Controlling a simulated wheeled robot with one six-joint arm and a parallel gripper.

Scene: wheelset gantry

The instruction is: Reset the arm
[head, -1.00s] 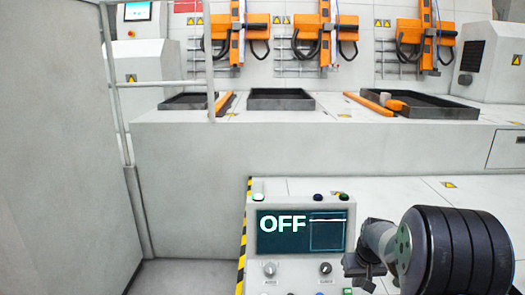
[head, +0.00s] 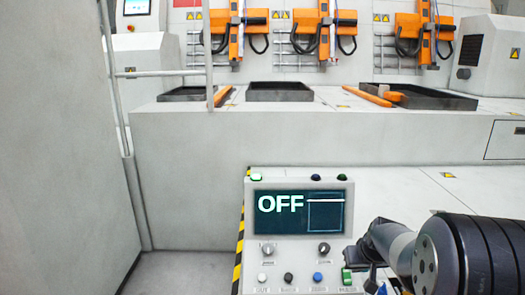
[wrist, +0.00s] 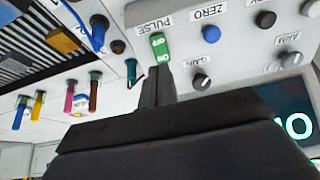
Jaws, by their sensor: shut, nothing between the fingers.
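My gripper (wrist: 155,88) is shut and empty in the wrist view, its dark fingertips close to a green rocker switch (wrist: 159,46) labelled PULSE. I cannot tell whether they touch it. In the head view my gripper (head: 357,254) is at the lower right, in front of the control panel's right side. The green switch (head: 346,276) shows just below it. The panel screen (head: 299,211) reads OFF. My arm reaches in from the right edge and hides part of the panel's right side.
The panel has two knobs (head: 324,249) and white, black and blue (head: 318,277) buttons. Coloured plugs and cables (wrist: 80,95) show left in the wrist view. Black trays (head: 280,92) and orange gantry units (head: 318,35) stand behind. A railing (head: 120,110) is at left.

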